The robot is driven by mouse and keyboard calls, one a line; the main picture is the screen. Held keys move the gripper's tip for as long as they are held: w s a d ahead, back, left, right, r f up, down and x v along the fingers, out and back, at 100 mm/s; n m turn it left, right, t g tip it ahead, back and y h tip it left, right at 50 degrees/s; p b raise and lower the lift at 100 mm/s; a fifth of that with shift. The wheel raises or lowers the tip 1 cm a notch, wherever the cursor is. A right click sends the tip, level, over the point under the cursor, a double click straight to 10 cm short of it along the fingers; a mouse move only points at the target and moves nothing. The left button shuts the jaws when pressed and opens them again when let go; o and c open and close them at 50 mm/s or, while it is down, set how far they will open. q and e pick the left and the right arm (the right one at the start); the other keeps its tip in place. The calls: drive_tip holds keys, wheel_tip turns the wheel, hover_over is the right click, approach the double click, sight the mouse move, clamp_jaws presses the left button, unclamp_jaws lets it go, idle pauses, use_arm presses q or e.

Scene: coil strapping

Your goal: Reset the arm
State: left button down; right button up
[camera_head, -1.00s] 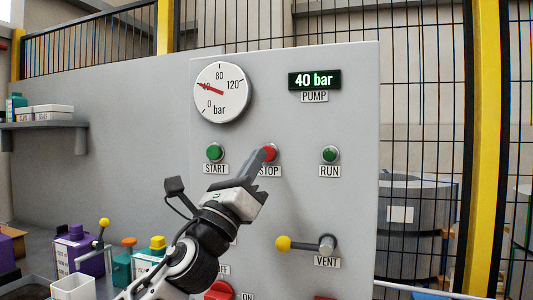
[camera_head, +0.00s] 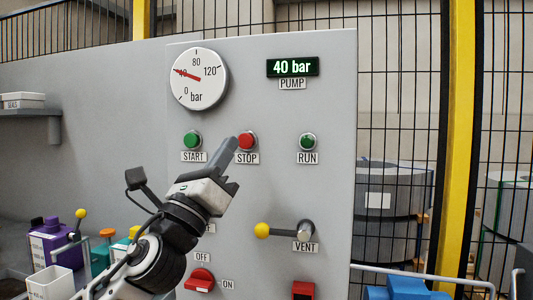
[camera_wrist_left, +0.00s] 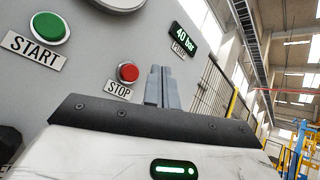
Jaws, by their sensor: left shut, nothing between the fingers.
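My left gripper (camera_head: 229,148) is shut and empty in front of the grey control panel (camera_head: 330,100). Its fingertips are just below and left of the red STOP button (camera_head: 247,140) in the head view. In the left wrist view the shut fingers (camera_wrist_left: 160,75) stand to the right of the STOP button (camera_wrist_left: 128,72), apart from it in the picture. The green START button (camera_head: 192,140) and green RUN button (camera_head: 307,142) are on either side. The gauge (camera_head: 199,78) points near 40, and the pump display (camera_head: 292,67) reads 40 bar. My right gripper is not seen.
A yellow-knobbed VENT lever (camera_head: 263,230) and a red OFF/ON switch (camera_head: 200,279) are lower on the panel. Bottles, including a purple one (camera_head: 50,247), and a white container (camera_head: 50,283) stand at lower left. A mesh fence with a yellow post (camera_head: 457,120) is at right.

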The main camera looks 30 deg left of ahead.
use_arm(q)
wheel_tip(320, 180, down, 34)
drive_tip(key=s+n+g+y, duration=0.3)
drive_tip(key=n+g+y, duration=0.3)
drive_tip(key=n+g, duration=1.15)
drive_tip(key=s+d+f+n+g+h, duration=0.25)
drive_tip(key=s+d+f+n, duration=0.25)
drive_tip(key=s+f+n, duration=0.35)
drive_tip(key=s+d+f+n+g+h, duration=0.25)
drive_tip(key=s+d+f+n, duration=0.25)
drive_tip(key=s+f, duration=0.55)
drive_tip(key=w+d+f+t+h, duration=0.1)
drive_tip(key=w+d+f+t, duration=0.3)
drive_tip(key=w+d+t, duration=0.1)
drive_tip(key=shift+w+f+m+t+h, duration=0.2)
drive_tip(key=shift+f+m+t+h, duration=0.15)
drive_tip(key=shift+t, duration=0.4)
